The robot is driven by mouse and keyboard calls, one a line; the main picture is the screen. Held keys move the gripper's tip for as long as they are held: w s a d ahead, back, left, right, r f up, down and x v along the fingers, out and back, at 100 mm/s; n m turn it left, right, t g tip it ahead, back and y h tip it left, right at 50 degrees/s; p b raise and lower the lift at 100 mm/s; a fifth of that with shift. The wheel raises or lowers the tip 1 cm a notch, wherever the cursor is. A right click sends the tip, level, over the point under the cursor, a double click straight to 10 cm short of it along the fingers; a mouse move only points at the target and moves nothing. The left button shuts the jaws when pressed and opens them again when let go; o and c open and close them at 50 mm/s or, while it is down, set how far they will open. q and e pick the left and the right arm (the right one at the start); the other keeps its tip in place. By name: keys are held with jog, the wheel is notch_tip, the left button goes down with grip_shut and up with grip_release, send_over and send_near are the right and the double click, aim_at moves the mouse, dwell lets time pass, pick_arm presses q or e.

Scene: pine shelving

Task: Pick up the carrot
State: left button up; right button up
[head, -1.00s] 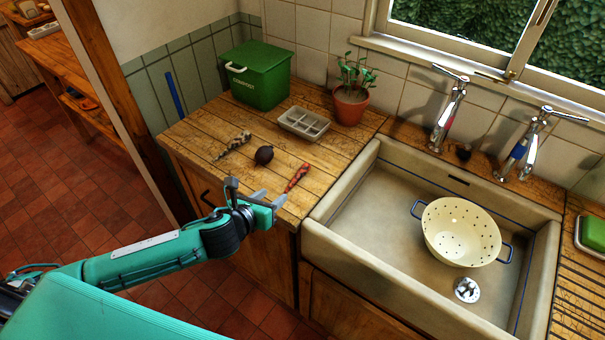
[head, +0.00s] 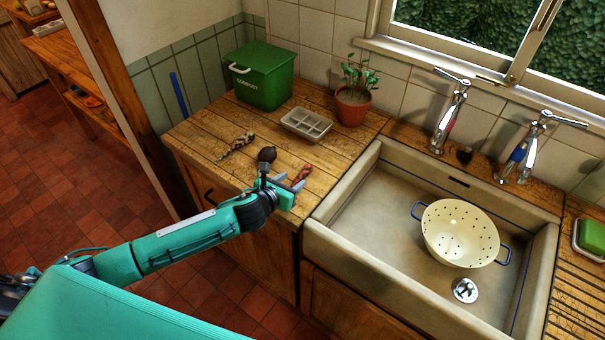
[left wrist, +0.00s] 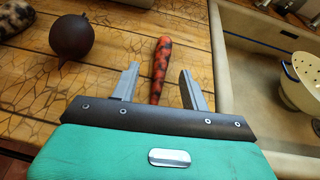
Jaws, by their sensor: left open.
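The carrot (head: 303,172) is a red-orange tapered piece with dark blotches. It lies on the wooden counter left of the sink. In the left wrist view the carrot (left wrist: 161,62) lies lengthwise between the fingers, its near end partly hidden behind the gripper body. My left gripper (head: 291,182) is open at the counter's front edge, just short of the carrot. Its two fingers (left wrist: 160,74) appear on either side of the carrot, with gaps to both. Whether the fingers are level with it I cannot tell. My right gripper is not in view.
A dark round vegetable (head: 267,154) lies left of the carrot, with a mottled long one (head: 237,146) beyond. A grey divided tray (head: 307,124), green compost bin (head: 263,76) and potted plant (head: 353,104) stand behind. The sink (head: 345,190) holds a cream colander (head: 460,230).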

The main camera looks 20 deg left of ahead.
aim_at(300, 176)
pick_arm(q)
jog(key=shift+p+x, duration=0.65)
jog(key=shift+x, duration=1.7)
jog(key=shift+d, duration=0.2)
jog(key=shift+s, duration=0.1)
grip_shut()
